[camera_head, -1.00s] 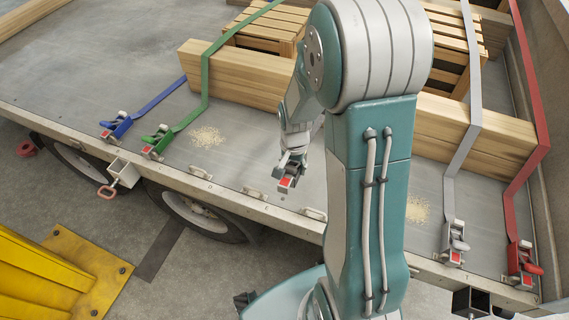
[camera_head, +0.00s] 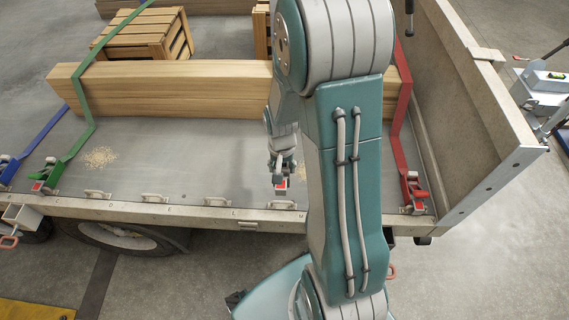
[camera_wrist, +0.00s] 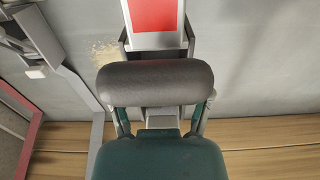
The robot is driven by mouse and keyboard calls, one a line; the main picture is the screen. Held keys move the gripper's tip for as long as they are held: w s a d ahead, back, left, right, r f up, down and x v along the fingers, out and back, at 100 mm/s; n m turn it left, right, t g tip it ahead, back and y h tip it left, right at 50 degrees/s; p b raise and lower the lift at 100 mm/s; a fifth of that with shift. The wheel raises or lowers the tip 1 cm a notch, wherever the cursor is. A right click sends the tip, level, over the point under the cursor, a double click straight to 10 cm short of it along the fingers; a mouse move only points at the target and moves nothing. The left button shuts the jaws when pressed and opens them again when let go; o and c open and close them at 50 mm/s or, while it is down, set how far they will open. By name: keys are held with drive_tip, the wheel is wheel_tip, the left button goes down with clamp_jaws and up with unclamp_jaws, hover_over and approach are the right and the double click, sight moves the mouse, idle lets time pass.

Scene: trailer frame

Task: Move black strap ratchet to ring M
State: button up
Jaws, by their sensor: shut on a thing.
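My gripper (camera_head: 281,165) is shut on a ratchet (camera_head: 281,184) with a red and white end. The wrist view shows its dark rounded handle (camera_wrist: 155,83) and the red and white plate (camera_wrist: 153,18) beyond it. No black strap can be made out. The ratchet hangs just above the trailer bed's near edge. Below it is a metal ring (camera_head: 282,205) on the edge rail, beside a small letter that looks like M. I cannot tell whether ratchet and ring touch.
Other rings (camera_head: 218,201) line the rail to the left. Blue (camera_head: 38,135), green (camera_head: 85,115) and red (camera_head: 401,110) straps cross the bed. Wooden beams (camera_head: 170,90) lie behind my gripper. A side wall (camera_head: 470,120) closes the right end.

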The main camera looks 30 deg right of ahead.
drive_tip(key=shift+a+f, duration=0.5)
drive_tip(key=shift+f, duration=0.05)
drive_tip(key=shift+d+f, duration=0.1)
drive_tip(key=shift+f, duration=0.2)
drive_tip(key=shift+d+f, duration=0.6)
drive_tip(key=shift+d, duration=0.05)
drive_tip(key=shift+d+f, duration=0.25)
drive_tip(key=shift+f, duration=0.35)
drive_tip(key=shift+a+f, duration=0.75)
drive_tip(key=shift+f, duration=0.3)
drive_tip(key=shift+d+f, duration=0.25)
drive_tip(key=shift+f, duration=0.4)
drive_tip(key=shift+d+f, duration=0.25)
drive_tip(key=shift+f, duration=0.4)
drive_tip(key=shift+a+f, duration=0.2)
drive_tip(key=shift+a, duration=0.05)
